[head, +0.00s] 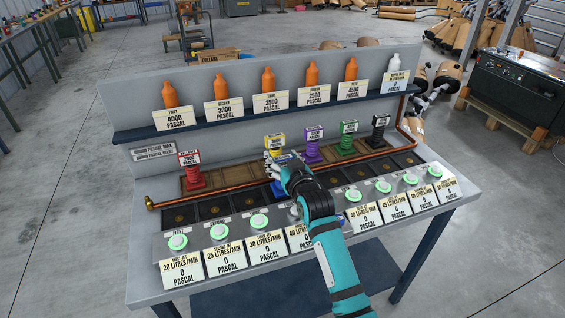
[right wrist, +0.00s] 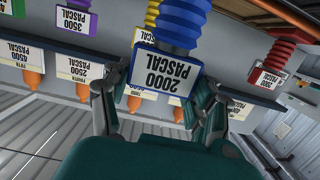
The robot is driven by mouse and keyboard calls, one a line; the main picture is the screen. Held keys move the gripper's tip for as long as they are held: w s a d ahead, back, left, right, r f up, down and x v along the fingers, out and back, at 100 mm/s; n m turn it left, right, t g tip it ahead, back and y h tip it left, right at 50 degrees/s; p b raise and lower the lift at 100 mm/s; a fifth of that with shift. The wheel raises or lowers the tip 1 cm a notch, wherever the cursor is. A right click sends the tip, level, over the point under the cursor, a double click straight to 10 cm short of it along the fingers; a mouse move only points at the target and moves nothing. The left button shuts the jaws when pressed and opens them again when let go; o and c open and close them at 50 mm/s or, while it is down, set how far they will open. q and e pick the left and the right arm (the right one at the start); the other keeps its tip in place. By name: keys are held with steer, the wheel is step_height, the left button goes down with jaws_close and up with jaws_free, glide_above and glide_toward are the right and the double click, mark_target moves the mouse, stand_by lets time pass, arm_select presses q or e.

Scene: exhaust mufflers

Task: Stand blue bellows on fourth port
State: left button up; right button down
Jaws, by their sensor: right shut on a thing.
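The blue bellows (head: 277,189) is mostly hidden behind my right gripper (head: 281,164) in the head view. In the right wrist view its blue folds (right wrist: 184,22) and its "2000 PASCAL" block (right wrist: 160,78) show clearly. My right gripper (right wrist: 165,95) is shut on this block, a finger on each side. The bellows is upright over the row of dark square ports, around the fourth from the left. That port is covered by the bellows and my arm, and I cannot tell whether they touch. My left gripper is not in view.
Red (head: 193,173), yellow (head: 274,146), purple (head: 313,146), green (head: 346,137) and black (head: 378,133) bellows stand on the wooden rack behind. A copper pipe (head: 225,196) runs between rack and ports. Green-lit buttons (head: 259,221) line the front. Orange bottles (head: 268,79) stand on the shelf.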

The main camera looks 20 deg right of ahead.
steer(key=shift+f, duration=0.45)
steer(key=shift+c, duration=1.8)
jaws_free()
steer(key=shift+f, duration=0.2)
steer(key=shift+r, duration=0.25)
steer(key=shift+s, duration=0.4)
steer(key=s, duration=0.3)
steer(key=s+r, duration=0.1)
steer(key=s, duration=0.7)
steer(key=shift+d+r+b, duration=0.2)
steer(key=shift+r+b, duration=0.15)
